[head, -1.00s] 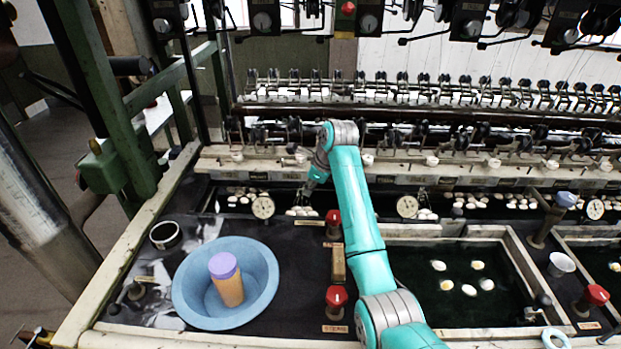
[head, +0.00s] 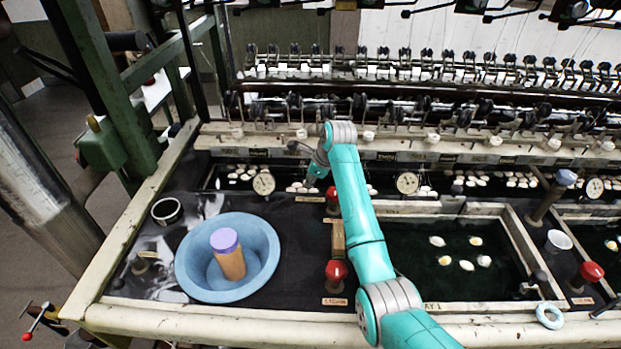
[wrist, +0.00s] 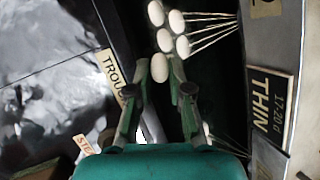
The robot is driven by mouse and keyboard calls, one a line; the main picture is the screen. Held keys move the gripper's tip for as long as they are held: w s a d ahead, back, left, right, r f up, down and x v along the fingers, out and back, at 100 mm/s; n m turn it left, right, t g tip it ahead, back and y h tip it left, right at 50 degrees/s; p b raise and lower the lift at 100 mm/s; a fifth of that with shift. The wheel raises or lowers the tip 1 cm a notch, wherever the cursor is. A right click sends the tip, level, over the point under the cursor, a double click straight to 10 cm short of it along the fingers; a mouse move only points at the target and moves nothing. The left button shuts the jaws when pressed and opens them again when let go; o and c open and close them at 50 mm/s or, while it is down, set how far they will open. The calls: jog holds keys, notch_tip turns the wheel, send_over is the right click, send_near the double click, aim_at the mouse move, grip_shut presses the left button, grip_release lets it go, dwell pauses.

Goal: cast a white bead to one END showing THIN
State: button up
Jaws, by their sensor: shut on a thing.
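My gripper (wrist: 160,78) is shut on a white bead (wrist: 160,67), held between its fingertips. In the head view my gripper (head: 313,176) is over the dark back trough, left of the middle dial. Several other white beads (wrist: 177,22) lie just beyond the fingertips in the wrist view, with pale threads running right from some of them. A dark plate reading THIN (wrist: 268,103) is on the wall to the right of my gripper. What lies under the held bead is hidden.
A blue bowl (head: 190,272) with an orange, purple-lidded cylinder (head: 229,254) stands front left. Red knobs (head: 336,271) rise beside my arm. A front basin (head: 412,275) at right holds several pale pieces. A TROUGH label (wrist: 112,70) is left of my gripper.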

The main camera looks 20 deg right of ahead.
jog(key=o, duration=0.7)
jog(key=v, duration=1.2)
